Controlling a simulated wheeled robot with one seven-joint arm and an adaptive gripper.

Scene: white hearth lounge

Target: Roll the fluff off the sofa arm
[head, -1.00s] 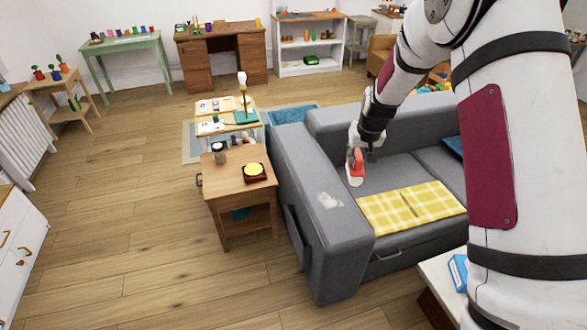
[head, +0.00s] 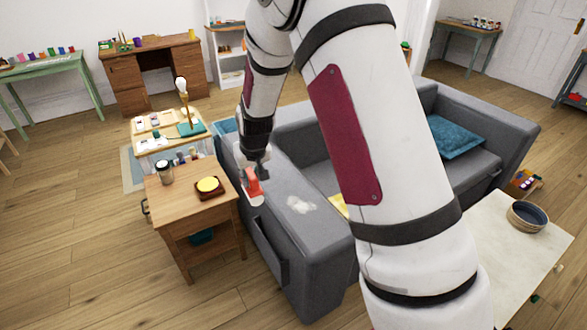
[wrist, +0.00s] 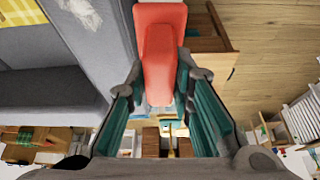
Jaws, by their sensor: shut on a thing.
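The grey sofa (head: 297,262) has a broad arm at its left end. A whitish patch of fluff (head: 301,205) lies on top of that arm, and it also shows in the wrist view (wrist: 82,14). My gripper (head: 258,172) is shut on the red handle of a lint roller (head: 253,182), which also shows in the wrist view (wrist: 159,50). The roller's pale head (head: 255,198) hangs at the outer left edge of the sofa arm, left of the fluff. I cannot tell whether it touches the sofa.
A wooden side table (head: 172,200) with a jar (head: 165,172) and a yellow-topped dark item (head: 208,187) stands close left of the sofa arm. A pale table (head: 500,262) with a bowl (head: 527,216) is at right. Floor at lower left is clear.

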